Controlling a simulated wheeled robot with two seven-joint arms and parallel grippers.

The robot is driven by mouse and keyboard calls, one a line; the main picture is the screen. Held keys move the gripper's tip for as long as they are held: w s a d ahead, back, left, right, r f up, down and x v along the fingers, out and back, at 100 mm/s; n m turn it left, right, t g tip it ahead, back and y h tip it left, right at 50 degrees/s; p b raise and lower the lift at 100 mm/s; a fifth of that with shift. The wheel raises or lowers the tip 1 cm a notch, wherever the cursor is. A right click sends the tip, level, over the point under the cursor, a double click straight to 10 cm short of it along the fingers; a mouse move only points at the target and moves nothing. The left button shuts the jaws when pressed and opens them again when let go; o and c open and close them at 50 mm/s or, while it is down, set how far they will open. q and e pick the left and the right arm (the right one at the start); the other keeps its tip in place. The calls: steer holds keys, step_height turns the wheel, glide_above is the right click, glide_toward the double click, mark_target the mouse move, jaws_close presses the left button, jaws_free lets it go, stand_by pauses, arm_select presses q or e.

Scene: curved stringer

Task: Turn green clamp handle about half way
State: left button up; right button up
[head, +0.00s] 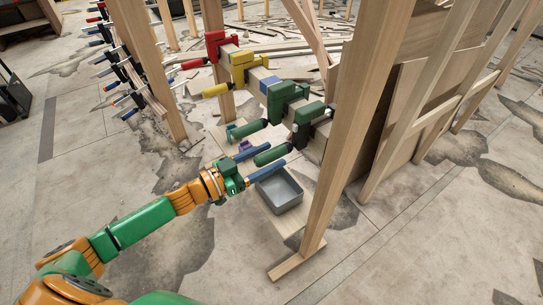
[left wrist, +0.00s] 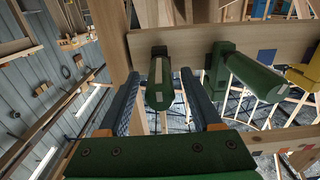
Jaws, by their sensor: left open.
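Two green clamps grip the curved wooden stringer. The nearer clamp (head: 309,114) has a dark green handle (head: 272,154), which also shows in the left wrist view (left wrist: 160,88). The second green clamp (head: 283,95) has its own handle (head: 250,129), to the right in the left wrist view (left wrist: 254,80). My left gripper (head: 277,153) is open, its blue fingers on either side of the nearer handle. In the left wrist view, gaps show between that handle and both fingers. My right gripper is not in view.
A yellow clamp (head: 240,66) and a red clamp (head: 216,45) sit farther along the stringer. A grey bin (head: 280,191) stands below my gripper. A wooden post (head: 356,120) rises close on the right. Open floor lies to the left.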

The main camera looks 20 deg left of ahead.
arm_select(q)
steer(key=shift+w+d, duration=0.4)
steer(key=shift+w, duration=0.1)
jaws_close()
steer(key=m+p, duration=0.1)
steer(key=m, duration=0.7)
steer(key=shift+m, duration=0.4)
steer(key=m, duration=0.4)
steer(key=shift+m+b, duration=0.35)
steer(key=shift+m, duration=2.05)
